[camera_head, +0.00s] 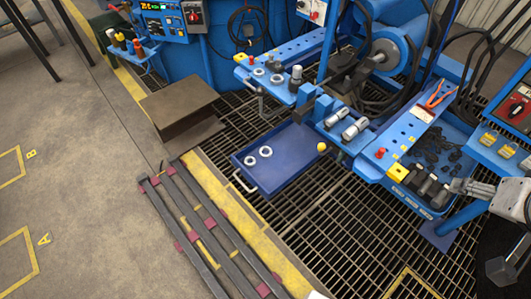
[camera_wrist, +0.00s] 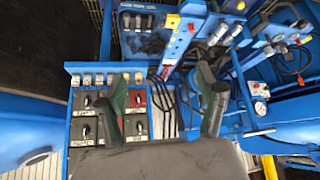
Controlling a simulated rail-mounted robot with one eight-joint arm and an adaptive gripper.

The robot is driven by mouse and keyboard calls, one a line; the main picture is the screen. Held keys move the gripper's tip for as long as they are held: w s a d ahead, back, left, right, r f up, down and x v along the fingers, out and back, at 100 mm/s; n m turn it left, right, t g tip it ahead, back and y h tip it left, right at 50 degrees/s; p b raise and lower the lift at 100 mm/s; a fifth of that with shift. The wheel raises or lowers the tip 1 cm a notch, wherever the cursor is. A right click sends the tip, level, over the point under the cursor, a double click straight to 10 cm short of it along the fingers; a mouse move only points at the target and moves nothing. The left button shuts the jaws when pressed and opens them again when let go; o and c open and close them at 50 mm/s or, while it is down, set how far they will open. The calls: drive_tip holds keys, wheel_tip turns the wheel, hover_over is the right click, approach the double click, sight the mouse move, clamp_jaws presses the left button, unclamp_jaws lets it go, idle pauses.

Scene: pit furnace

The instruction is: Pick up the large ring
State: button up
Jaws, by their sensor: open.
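More small ring-like parts (camera_head: 276,79) sit on the blue bench behind the tray. The rings look close in size, so I cannot tell which is the large one. My gripper (camera_wrist: 163,78) is open in the wrist view, its two dark fingers wide apart with nothing between them. It points toward a control panel and blue bench parts. No ring can be made out between or near the fingers in that view.
The blue tray (camera_head: 285,174) stands on the floor grating, with a yellow knob (camera_head: 321,147) at its right. Metal cylinders (camera_head: 355,128) and orange-handled pliers (camera_head: 437,95) lie on the benches. A steel beam (camera_head: 180,108) and long bars (camera_head: 190,235) lie at left.

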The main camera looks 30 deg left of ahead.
drive_tip(key=w+a+f+n+g+y+b, duration=0.1)
drive_tip(key=w+a+f+n+b, duration=0.1)
drive_tip(key=w+a, duration=0.55)
drive_tip(key=w+a+f+n+y+b, duration=0.1)
drive_tip(key=w+a+f+n+b, duration=0.15)
drive_tip(key=w+a, duration=0.5)
drive_tip(key=n+g+y+b, duration=0.2)
drive_tip(key=n+g+b, duration=0.3)
drive_tip(key=n+b, duration=0.55)
hover_over(265, 152)
drive_tip(key=s+d, duration=0.1)
drive_tip(key=d, duration=0.2)
drive_tip(key=shift+m, duration=0.4)
drive_tip(key=f, duration=4.9)
drive_tip(key=shift+s+d+f, duration=0.1)
drive_tip(key=shift+d+f, duration=0.1)
drive_tip(key=shift+f, duration=0.15)
drive_tip(key=shift+b+x, duration=1.45)
drive_tip(key=shift+x, duration=1.7)
drive_tip(key=shift+r, duration=0.1)
drive_tip(key=c, duration=1.4)
drive_tip(key=shift+r, duration=0.1)
